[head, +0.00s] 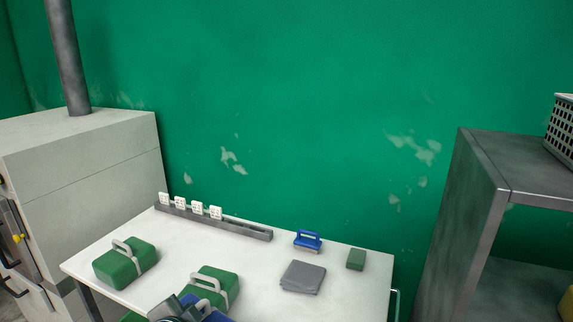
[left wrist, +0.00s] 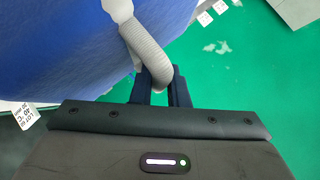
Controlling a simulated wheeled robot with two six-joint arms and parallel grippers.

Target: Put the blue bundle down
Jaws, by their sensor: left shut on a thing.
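My left gripper (left wrist: 160,85) is shut on that handle. My right gripper is in neither view.
The white table (head: 255,262) holds green bundles (head: 125,262) (head: 212,283), a folded grey cloth (head: 302,277), a blue-handled brush (head: 308,240), a small green block (head: 356,259) and a grey rack (head: 225,222) with several white tags. A metal shelf (head: 480,180) stands right, a pale cabinet (head: 90,160) left.

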